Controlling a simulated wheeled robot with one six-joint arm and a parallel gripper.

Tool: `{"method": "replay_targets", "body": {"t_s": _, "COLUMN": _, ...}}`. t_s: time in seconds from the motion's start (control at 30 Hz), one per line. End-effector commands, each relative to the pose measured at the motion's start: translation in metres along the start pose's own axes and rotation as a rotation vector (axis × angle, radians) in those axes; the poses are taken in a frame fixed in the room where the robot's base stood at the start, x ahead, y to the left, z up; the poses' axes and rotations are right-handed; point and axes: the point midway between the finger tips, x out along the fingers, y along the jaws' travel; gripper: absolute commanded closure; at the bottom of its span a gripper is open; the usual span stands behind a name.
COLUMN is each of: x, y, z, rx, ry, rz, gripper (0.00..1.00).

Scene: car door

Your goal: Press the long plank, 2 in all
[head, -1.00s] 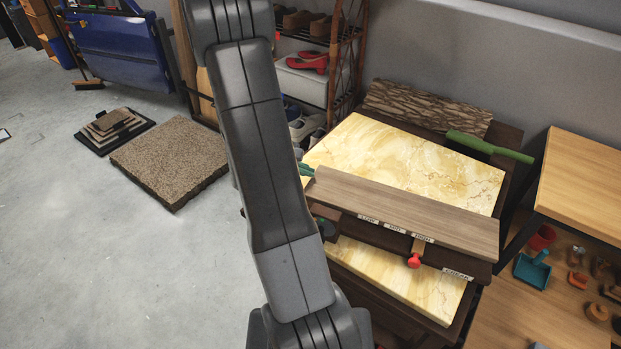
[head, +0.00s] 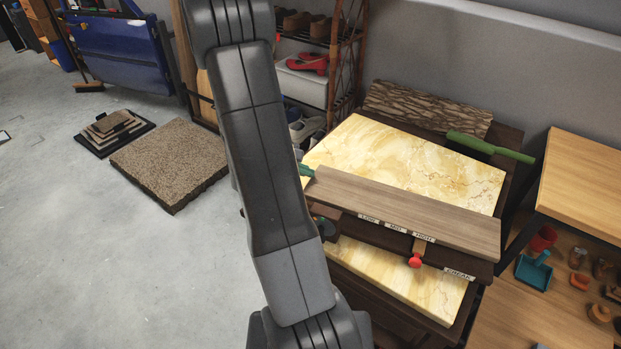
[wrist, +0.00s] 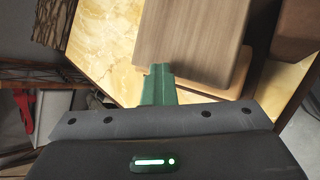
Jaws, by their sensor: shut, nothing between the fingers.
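The long plank (head: 440,222) is a grey-brown board lying across a cabinet, over a yellow marbled slab (head: 400,160). Its near end also shows in the wrist view (wrist: 190,40). My gripper (wrist: 158,72) has green fingers, shut and empty, at the plank's left end. In the head view the green fingertips (head: 306,171) show just past my arm, beside that end. I cannot tell whether they touch the plank. Labels reading LOW, MID, HIGH and CREAK run along the strip below the plank. A red knob (head: 415,262) on a short wooden piece sits under HIGH.
A green-handled tool (head: 490,147) lies at the cabinet's back right, near a bark-patterned board (head: 425,107). A shoe rack (head: 320,60) stands behind, left of the cabinet. A wooden shelf unit (head: 585,180) stands at the right.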

Motion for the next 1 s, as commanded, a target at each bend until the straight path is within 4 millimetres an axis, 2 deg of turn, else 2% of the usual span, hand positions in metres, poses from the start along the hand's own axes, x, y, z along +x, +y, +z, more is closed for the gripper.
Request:
{"method": "replay_targets", "body": {"t_s": 0.03, "x": 0.0064, "y": -0.0096, "z": -0.0037, "rx": -0.007, "ry": 0.003, "rz": -0.018, "gripper": 1.0}}
{"method": "replay_targets", "body": {"t_s": 1.0, "x": 0.0163, "y": -0.0179, "z": -0.0093, "rx": -0.007, "ry": 0.001, "rz": -0.022, "gripper": 1.0}}
